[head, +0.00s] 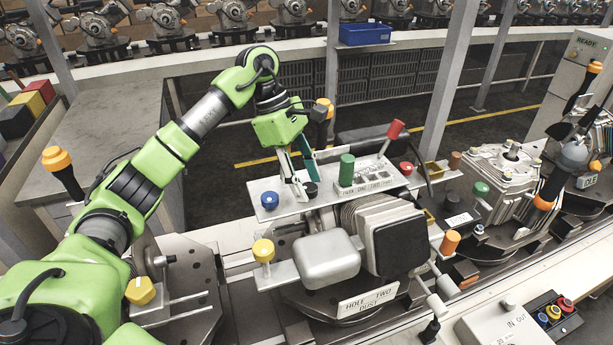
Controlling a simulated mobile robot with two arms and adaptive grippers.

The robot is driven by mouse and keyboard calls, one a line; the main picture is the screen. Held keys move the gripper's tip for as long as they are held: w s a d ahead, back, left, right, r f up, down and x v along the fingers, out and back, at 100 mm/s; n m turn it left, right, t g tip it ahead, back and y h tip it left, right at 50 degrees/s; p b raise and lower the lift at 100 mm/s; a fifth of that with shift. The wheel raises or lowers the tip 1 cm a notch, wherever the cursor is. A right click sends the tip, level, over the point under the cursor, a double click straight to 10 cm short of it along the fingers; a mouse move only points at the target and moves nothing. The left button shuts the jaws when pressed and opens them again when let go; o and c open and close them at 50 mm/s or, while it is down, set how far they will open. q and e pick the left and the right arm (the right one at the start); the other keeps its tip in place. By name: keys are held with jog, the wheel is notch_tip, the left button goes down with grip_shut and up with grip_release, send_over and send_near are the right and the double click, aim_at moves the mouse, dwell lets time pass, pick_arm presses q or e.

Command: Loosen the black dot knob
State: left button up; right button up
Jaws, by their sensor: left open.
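A small black knob (311,189) sits on the metal plate (335,203) of the middle fixture, between a blue knob (269,200) and a green cylinder (346,170). A dot on it is too small to make out. My left gripper (305,184) points down at the plate, open, with its fingertips right by the black knob. I cannot tell whether they touch it. My right gripper is not in view.
The middle fixture also bears a red-tipped lever (394,130), a red knob (406,168) and a yellow knob (263,251). A blue bin (365,34) stands behind. A button box (553,311) is at lower right.

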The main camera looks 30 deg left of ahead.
pick_arm(q)
jog(key=shift+w+f, duration=0.1)
jog(key=shift+f, duration=0.1)
jog(key=c, duration=1.1)
